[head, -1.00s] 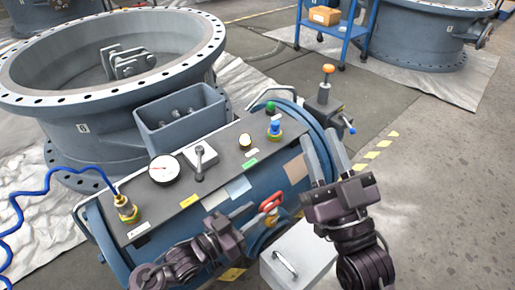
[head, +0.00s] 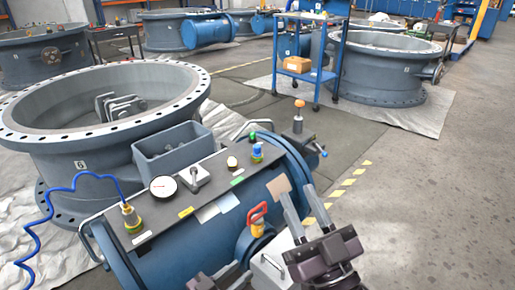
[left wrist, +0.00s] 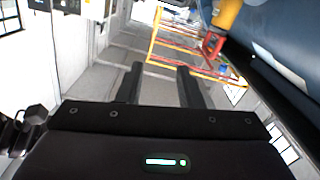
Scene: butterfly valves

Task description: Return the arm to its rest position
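My left gripper (head: 215,281) shows only in part at the bottom edge of the head view, in front of the blue cylinder. In the left wrist view its two dark fingers (left wrist: 160,72) stand apart with nothing between them. My right gripper (head: 298,202) is at the lower middle of the head view, fingers apart and empty, in front of the cylinder's right end. A red-handled valve (head: 257,217) with a yellow body is between the two grippers in the picture. It also shows at the top of the left wrist view (left wrist: 213,43).
The blue cylinder (head: 172,262) carries a dark panel with a gauge (head: 163,186) and coloured buttons. A light grey box (head: 268,272) is close by my grippers. A large flanged valve body (head: 98,165) stands left, a blue cart (head: 322,72) behind. Floor at right is clear.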

